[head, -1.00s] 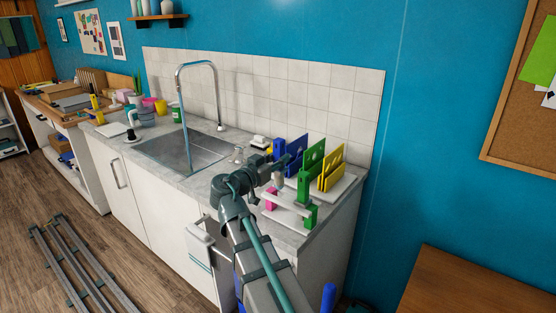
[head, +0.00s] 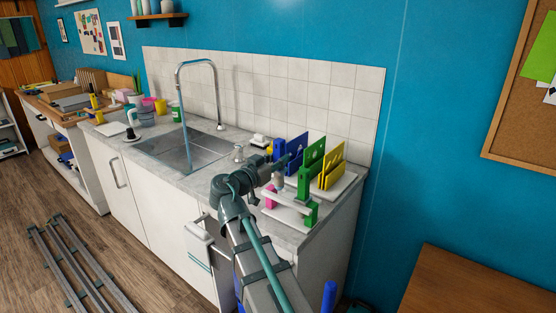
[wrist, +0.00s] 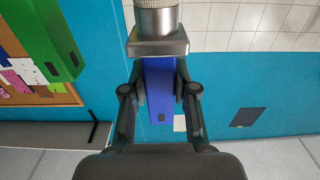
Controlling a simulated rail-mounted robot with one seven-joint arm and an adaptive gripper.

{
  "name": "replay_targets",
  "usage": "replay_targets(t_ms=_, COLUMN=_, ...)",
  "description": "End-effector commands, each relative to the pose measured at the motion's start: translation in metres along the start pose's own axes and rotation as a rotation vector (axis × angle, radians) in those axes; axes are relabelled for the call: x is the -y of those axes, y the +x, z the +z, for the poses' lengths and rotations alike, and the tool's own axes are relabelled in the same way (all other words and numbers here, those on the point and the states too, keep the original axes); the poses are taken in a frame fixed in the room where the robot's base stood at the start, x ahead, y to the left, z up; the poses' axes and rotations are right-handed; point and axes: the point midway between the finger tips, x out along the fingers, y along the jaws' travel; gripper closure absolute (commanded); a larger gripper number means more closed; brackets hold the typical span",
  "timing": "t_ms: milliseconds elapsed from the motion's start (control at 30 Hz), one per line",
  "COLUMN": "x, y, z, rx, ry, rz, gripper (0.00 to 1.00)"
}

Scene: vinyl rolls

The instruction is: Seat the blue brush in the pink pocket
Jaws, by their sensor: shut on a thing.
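My gripper (head: 275,165) is over the right end of the counter, shut on the blue brush (head: 279,148). In the wrist view the fingers (wrist: 159,80) close on either side of the brush's blue handle (wrist: 160,98), with its metal collar and pale round head (wrist: 157,20) beyond the fingertips. In the head view the brush looks upright, handle up, with its pale head below the gripper. The pink pocket (head: 270,196) is at the front left of a white holder, low and close to the brush head. The gripper and arm partly hide this area; I cannot tell whether they touch.
A tall green piece (head: 308,186) stands just right of the brush and shows in the wrist view (wrist: 42,40). Blue (head: 297,150), green and yellow (head: 332,168) upright panels stand behind.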

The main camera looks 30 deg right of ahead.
Motion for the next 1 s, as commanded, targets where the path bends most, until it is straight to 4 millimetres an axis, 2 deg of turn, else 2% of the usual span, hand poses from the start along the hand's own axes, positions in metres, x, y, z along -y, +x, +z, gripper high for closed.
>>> replay_targets(t_ms=433, x=0.000, y=0.000, z=0.017, rx=0.000, ry=0.000, rz=0.000, gripper=1.00)
replay_targets(t_ms=1000, x=0.000, y=0.000, z=0.018, rx=0.000, ry=0.000, rz=0.000, gripper=1.00)
